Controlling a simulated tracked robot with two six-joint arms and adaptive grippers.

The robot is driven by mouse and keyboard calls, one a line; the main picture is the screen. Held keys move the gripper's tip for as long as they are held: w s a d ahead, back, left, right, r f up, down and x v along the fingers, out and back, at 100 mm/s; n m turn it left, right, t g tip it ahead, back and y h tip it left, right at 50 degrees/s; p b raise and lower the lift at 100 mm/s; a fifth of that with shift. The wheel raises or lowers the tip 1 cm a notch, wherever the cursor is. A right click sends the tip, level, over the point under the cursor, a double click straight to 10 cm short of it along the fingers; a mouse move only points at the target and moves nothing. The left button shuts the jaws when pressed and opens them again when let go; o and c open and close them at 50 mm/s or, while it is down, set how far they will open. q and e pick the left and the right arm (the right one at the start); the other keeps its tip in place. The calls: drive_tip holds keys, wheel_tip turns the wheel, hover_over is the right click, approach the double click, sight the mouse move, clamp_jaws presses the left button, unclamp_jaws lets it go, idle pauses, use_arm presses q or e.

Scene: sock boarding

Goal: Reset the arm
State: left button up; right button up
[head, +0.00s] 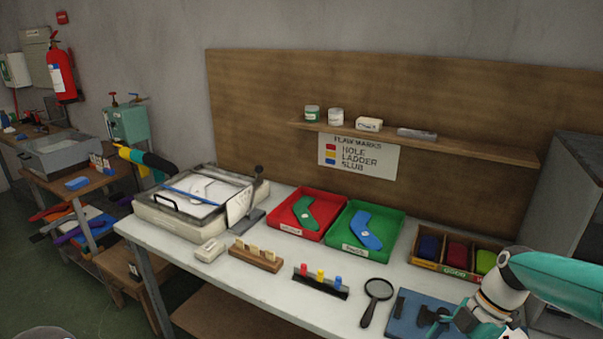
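My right arm comes in from the right edge, teal with a pale wrist. Its dark gripper (441,319) is low over the blue mat (403,311) at the table's front right. The fingers blend with dark items on the mat, so I cannot tell whether they are open or shut. My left gripper does not show. A green sock shape (303,212) lies in the red tray (276,224). A blue sock shape (367,229) lies in the green tray (399,222).
A magnifier (378,289) lies left of the mat. A rack of coloured pegs (320,284), a wooden block holder (255,257) and a light box (170,219) stand further left. A divided bin (424,263) is behind the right arm. A shelf (460,143) is above.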

drive_tip(key=s+a+f+m+g, duration=0.1)
drive_tip(key=s+a+f+m, duration=0.7)
drive_tip(key=f, duration=0.6)
drive_tip(key=s+a+f+m, duration=0.6)
drive_tip(key=s+a+f, duration=0.45)
drive_tip(key=f, duration=0.25)
drive_tip(key=w+m+t, duration=0.1)
drive_tip(key=m, duration=0.1)
drive_tip(key=w+m+t, duration=0.1)
drive_tip(key=w+m, duration=0.1)
drive_tip(key=m, duration=0.1)
drive_tip(key=w+m, duration=0.2)
drive_tip(key=shift+d+f+m+t+h, duration=0.1)
drive_tip(key=shift+f+m+t+h, duration=0.2)
drive_tip(key=shift+m+t, duration=0.1)
